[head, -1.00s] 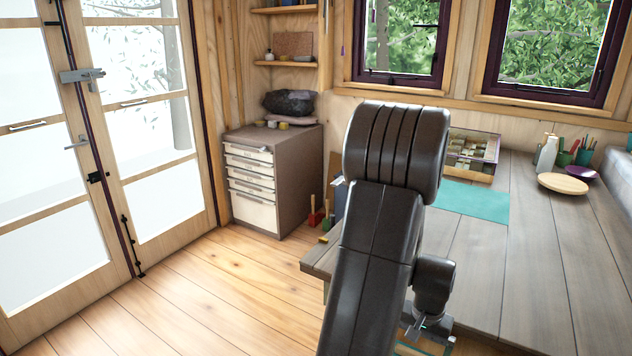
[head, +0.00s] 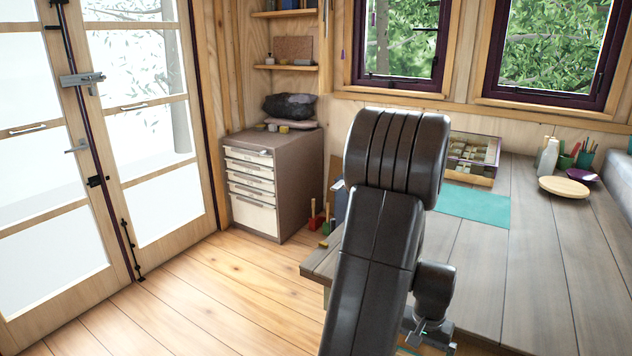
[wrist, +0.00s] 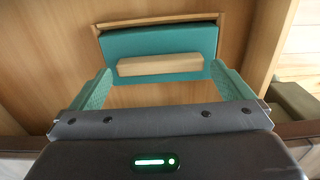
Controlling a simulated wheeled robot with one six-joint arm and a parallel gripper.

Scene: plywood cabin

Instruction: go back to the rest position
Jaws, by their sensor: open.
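My gripper (wrist: 167,90) is open in the wrist view, its two teal fingers spread wide apart. Nothing is held between them. Beyond the fingers is a teal panel (wrist: 190,42) with a pale wooden bar (wrist: 160,65) across it, framed in wood; I cannot tell if the fingers are near it or well short of it. In the head view my dark arm rises in front of the table, folded over, with the gripper (head: 425,340) low at the table's near edge, partly cut off by the frame.
The grey plank table (head: 480,270) fills the right, with a teal mat (head: 475,206), a divided box (head: 472,158), a round wooden board (head: 564,187) and a white bottle (head: 547,157). A drawer cabinet (head: 285,170) stands behind on the left. The wooden floor (head: 190,290) at left is clear.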

